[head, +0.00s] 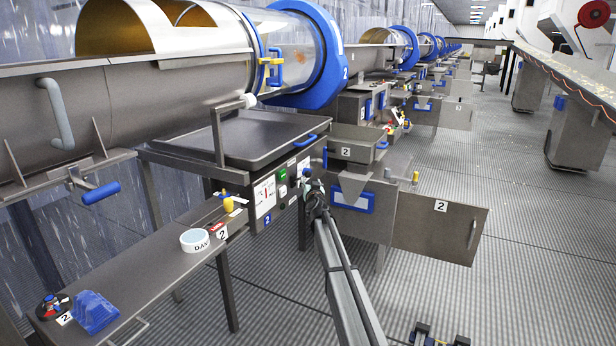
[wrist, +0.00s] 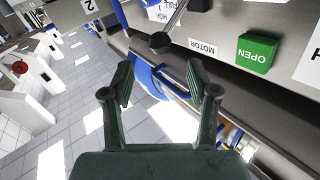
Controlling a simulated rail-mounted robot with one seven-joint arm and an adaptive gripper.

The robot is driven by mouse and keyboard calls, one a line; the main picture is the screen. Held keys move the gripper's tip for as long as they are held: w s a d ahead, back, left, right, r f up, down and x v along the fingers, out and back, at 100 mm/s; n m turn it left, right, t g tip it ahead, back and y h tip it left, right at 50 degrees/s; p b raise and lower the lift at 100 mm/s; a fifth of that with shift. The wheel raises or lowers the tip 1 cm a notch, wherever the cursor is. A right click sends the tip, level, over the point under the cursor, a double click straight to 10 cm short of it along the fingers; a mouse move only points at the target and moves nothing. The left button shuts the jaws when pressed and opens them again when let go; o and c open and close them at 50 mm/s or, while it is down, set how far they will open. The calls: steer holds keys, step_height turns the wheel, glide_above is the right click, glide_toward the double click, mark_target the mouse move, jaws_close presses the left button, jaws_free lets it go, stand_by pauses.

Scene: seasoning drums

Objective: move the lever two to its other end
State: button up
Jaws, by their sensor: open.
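In the wrist view a lever with a dark round knob (wrist: 160,42) and a thin metal rod sticks out from a metal control panel, near a "FULL" label. This appears to be lever two. My gripper (wrist: 160,82) is open and empty. The knob appears just beyond its fingertips, roughly midway between them, with a visible gap in the picture. In the head view my gripper (head: 312,190) is in front of the control panel (head: 265,196) of the station marked 2. The lever cannot be made out clearly there.
The panel has a green "OPEN" button (wrist: 257,52) and a "MOTOR" label (wrist: 203,47). A dark tray (head: 245,138) stands above the panel. A side bench (head: 150,265) holds a white round tub (head: 195,240). An open metal door (head: 440,225) stands to the right, with clear floor beyond.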

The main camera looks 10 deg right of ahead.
mark_target(308, 176)
steer(key=w, duration=0.8)
steer(key=shift+w, duration=0.4)
jaws_close()
